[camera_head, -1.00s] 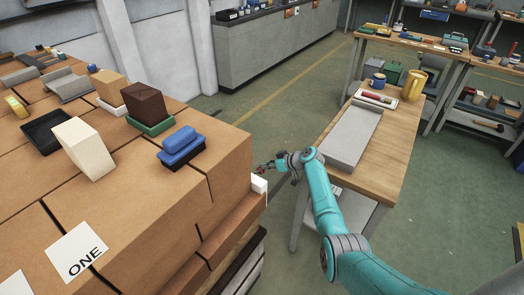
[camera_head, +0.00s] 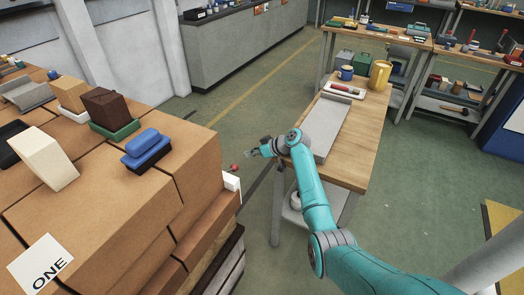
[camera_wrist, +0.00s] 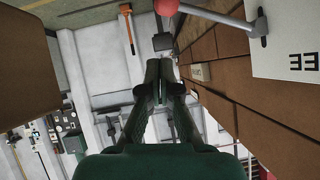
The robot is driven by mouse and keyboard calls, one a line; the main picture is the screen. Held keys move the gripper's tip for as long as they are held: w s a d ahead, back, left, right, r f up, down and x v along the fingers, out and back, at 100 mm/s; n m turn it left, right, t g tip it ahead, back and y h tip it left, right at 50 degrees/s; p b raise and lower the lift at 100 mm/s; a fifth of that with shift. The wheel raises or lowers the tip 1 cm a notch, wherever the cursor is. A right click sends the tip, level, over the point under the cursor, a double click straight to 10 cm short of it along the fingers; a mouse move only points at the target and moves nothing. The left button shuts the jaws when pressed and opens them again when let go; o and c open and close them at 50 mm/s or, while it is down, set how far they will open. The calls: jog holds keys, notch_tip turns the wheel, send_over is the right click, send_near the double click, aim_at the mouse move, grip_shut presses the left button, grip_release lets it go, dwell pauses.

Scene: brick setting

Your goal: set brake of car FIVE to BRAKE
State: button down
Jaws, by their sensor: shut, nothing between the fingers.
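No label reading FIVE is in view. In the wrist view, a lever with a red ball knob (camera_wrist: 166,7) and a grey rod (camera_wrist: 218,18) runs to a dark slot by a white card (camera_wrist: 290,45) whose visible letters end in EE. The knob is cut by the top edge. A small red knob also shows in the head view (camera_head: 233,167) beside the brick stack. My gripper (camera_head: 250,153) is shut and empty, near that knob and apart from it. Its fingers (camera_wrist: 159,66) meet below the knob in the wrist view. BRAKE markings are not visible.
The brick stack (camera_head: 190,165) fills the left, with a card ONE (camera_head: 40,265), a blue brush (camera_head: 147,150) and several blocks on top. A workbench (camera_head: 365,140) with a grey slab (camera_head: 322,125) stands right of my gripper. Open floor lies between them.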

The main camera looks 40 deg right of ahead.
jog(key=shift+v, duration=2.6)
jog(key=shift+d, duration=0.1)
